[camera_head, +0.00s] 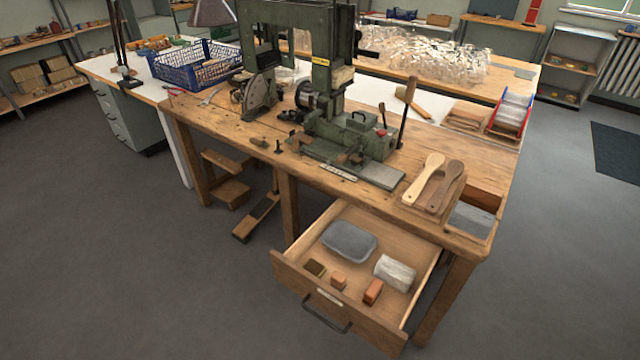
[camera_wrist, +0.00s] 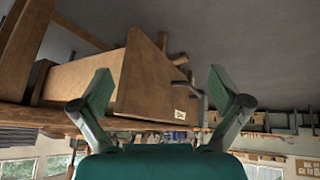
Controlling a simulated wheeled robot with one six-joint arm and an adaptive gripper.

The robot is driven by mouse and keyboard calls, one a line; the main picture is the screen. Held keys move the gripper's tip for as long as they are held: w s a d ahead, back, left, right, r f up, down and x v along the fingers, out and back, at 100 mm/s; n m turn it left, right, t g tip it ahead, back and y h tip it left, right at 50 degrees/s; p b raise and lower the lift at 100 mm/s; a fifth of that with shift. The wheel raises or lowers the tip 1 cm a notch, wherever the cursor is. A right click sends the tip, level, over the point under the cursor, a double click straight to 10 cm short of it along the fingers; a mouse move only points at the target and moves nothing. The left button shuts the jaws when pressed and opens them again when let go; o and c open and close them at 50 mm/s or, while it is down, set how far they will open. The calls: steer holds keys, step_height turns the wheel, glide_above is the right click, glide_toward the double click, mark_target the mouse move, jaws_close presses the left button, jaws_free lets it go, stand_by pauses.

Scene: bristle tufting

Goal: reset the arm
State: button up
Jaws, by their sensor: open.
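My gripper (camera_wrist: 160,88) shows in the wrist view with its two green-padded fingers spread wide and nothing between them. The wrist view is upside down. Beyond the fingers is the front of the open wooden drawer (camera_wrist: 140,82), with its handle (camera_wrist: 200,100) and small label. A gap separates the fingers from the drawer as far as I can see. In the head view the same drawer (camera_head: 310,290) is pulled out from the workbench (camera_head: 230,130). My arm and gripper do not show in the head view.
The drawer holds a grey lidded box (camera_head: 348,241), a pale wrapped block (camera_head: 395,273) and small blocks (camera_head: 372,292). A green machine (camera_head: 345,130) and wooden brush bodies (camera_head: 424,178) are on the bench. Floor (camera_head: 120,260) in front of the bench is clear.

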steer(key=s+r+m+t+h, duration=0.2)
steer(key=s+r+m+t, duration=0.15)
steer(key=s, duration=0.95)
steer(key=s+a+r+m+t, duration=0.1)
steer(key=s+r+t, duration=0.4)
steer(key=s+r, duration=0.6)
step_height(320, 180, up, 4)
steer(key=shift+s+r+m, duration=0.1)
steer(key=shift+s+m, duration=0.05)
steer(key=shift+m, duration=0.6)
